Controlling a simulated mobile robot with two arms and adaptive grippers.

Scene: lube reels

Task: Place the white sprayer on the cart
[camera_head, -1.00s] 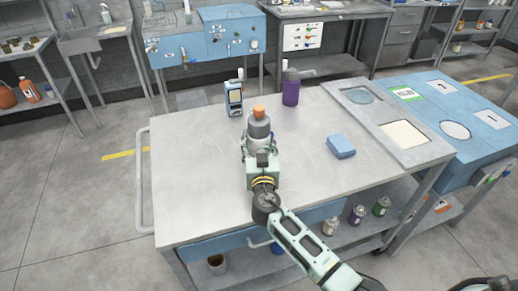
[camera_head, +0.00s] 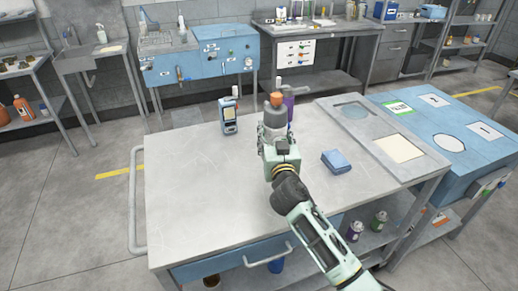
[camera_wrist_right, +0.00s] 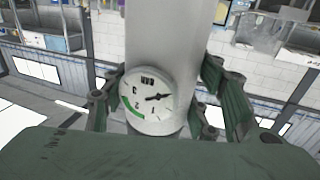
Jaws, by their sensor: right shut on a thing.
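The white sprayer (camera_head: 274,118) is a pale grey-white cylinder with an orange top. It stands upright in my right gripper (camera_head: 275,136), whose fingers are closed around its body. In the right wrist view the sprayer's body (camera_wrist_right: 165,35) fills the middle, with a round gauge low on it and green finger pads on both sides. The cart (camera_head: 195,190) has a grey metal top, a side handle and a blue drawer. The sprayer appears over the far middle of the cart top; its base is hidden, so I cannot tell whether it touches. My left gripper is out of view.
A purple bottle (camera_head: 288,104) is partly hidden behind the sprayer. A blue handheld device (camera_head: 229,117) stands to its left. A blue block (camera_head: 336,161) lies to the right. A tray with cutouts (camera_head: 399,148) takes the right end. The cart top's left and front are clear.

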